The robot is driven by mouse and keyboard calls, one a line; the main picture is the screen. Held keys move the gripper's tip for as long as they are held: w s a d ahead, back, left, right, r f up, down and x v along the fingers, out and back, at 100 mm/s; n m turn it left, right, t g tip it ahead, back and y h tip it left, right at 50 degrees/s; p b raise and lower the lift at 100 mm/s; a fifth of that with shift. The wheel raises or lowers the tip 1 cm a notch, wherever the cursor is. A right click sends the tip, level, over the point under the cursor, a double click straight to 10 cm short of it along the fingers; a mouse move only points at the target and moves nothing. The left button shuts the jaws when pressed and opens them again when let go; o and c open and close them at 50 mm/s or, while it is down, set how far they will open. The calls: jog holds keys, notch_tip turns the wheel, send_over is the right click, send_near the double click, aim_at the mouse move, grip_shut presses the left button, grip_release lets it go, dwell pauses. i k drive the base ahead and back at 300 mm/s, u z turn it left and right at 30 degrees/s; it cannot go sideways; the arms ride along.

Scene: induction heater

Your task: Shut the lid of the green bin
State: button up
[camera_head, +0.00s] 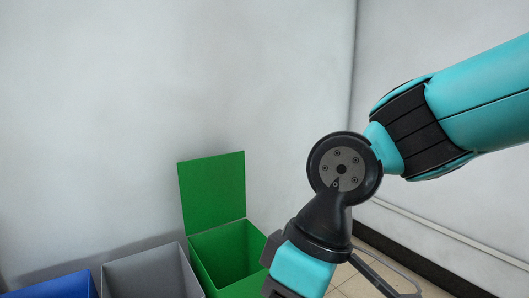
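The green bin (227,252) stands on the floor near the wall, low in the middle of the head view. Its flat green lid (212,187) is open and stands roughly upright at the bin's back edge, leaving the inside visible. The bin's lower front is cut off by the frame edge, and my arm covers part of its right side. My arm reaches in from the right and bends down beside the bin. My gripper's fingers do not show, so I cannot see whether they are open or shut.
A grey open bin (150,272) stands directly left of the green bin, and part of a blue bin (55,287) is further left. A pale wall (100,110) rises close behind the bins. Tiled floor (352,282) shows to the right, with a dark baseboard.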

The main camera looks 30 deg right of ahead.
aim_at(213, 188)
jog(key=z, duration=0.8)
jog(key=i, duration=1.45)
jog(key=u, duration=0.7)
jog(key=i, duration=0.45)
jog(key=u, duration=0.35)
